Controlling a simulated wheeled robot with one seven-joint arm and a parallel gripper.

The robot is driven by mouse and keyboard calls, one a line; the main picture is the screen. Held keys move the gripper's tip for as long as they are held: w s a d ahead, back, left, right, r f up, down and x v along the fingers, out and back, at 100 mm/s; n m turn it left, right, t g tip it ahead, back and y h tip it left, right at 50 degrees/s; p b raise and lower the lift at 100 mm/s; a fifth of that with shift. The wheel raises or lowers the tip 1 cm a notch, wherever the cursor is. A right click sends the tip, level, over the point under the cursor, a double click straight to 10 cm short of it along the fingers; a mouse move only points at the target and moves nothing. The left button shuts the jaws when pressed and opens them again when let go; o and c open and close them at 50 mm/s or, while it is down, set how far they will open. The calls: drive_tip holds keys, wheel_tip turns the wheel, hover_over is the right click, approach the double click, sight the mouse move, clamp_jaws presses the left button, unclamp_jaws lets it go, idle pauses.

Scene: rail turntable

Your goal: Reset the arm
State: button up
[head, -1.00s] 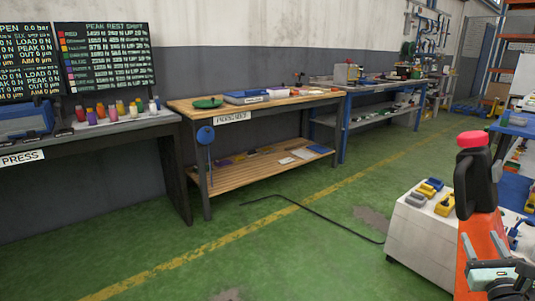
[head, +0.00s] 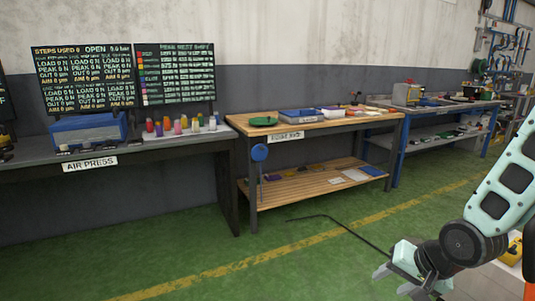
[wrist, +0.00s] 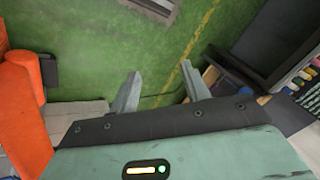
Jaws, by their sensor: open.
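My gripper (head: 399,284) is at the lower right of the head view, at the end of my pale green arm, over the green floor. In the wrist view my gripper (wrist: 162,88) shows two grey fingers spread apart. Nothing is between them; the green floor and a yellow line show behind. It touches no object that I can see.
The air press bench (head: 200,149) with two display boards stands at the left. A wooden workbench (head: 330,128) stands in the middle, and a blue-legged bench (head: 398,160) is further right. A dark cable (head: 345,228) lies on the floor. An orange part (wrist: 22,95) shows close in the wrist view.

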drive_tip(key=s+a+r+n+g+h+p, duration=0.1)
drive_tip(key=s+a+r+n+g+p, duration=0.1)
drive_tip(key=s+a+r+n, duration=0.4)
drive_tip(key=s+a+r+n+g+h+p, duration=0.1)
drive_tip(key=s+a+r+n, duration=0.6)
drive_tip(key=s, duration=0.7)
wheel_tip(320, 180, up, 2)
drive_tip(key=shift+s+a+r+g+p, duration=0.2)
drive_tip(key=shift+a+g+p, duration=0.25)
drive_tip(key=shift+a+g, duration=0.55)
